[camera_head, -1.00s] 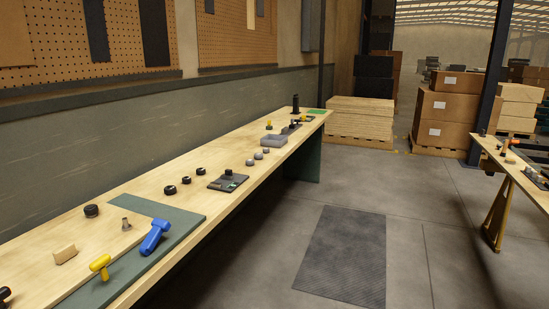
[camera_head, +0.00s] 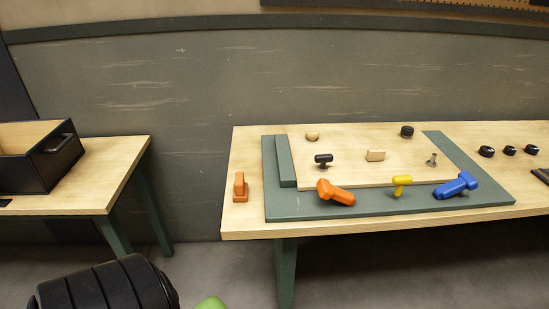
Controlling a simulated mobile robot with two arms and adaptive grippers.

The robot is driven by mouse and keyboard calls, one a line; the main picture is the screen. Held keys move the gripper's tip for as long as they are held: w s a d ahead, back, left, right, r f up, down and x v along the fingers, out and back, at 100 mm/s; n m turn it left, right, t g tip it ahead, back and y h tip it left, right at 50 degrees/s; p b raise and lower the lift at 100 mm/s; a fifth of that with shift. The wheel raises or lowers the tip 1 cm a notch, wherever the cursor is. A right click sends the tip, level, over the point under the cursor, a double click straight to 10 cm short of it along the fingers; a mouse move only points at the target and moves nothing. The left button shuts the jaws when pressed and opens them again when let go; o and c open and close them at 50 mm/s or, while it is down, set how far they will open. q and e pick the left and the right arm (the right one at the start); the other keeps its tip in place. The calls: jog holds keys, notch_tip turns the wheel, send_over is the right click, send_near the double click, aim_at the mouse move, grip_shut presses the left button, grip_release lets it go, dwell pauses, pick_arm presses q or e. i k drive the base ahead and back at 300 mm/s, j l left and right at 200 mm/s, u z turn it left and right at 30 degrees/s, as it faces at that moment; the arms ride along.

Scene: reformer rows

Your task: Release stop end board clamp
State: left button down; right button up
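A pale wooden board (camera_head: 350,174) lies on a green base plate (camera_head: 300,208) on the workbench. A raised green bar (camera_head: 285,161) stands along the board's left end. Along the front edge are an orange clamp-like handle (camera_head: 335,192), a yellow T-shaped handle (camera_head: 401,185) and a blue clamp-like handle (camera_head: 456,187). A black knob (camera_head: 323,160) and a grey metal peg (camera_head: 432,160) stand on the board. Which of these is the stop end board clamp, I cannot tell. Neither of my grippers shows.
An upright orange block (camera_head: 240,187) stands left of the plate on the bench (camera_head: 245,150). Several black knobs (camera_head: 487,151) sit at the right. A black open box (camera_head: 40,155) rests on a separate left table (camera_head: 120,165). A black ribbed object (camera_head: 105,287) fills the lower left.

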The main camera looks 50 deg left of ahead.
aim_at(327, 190)
jog(key=u, duration=1.1)
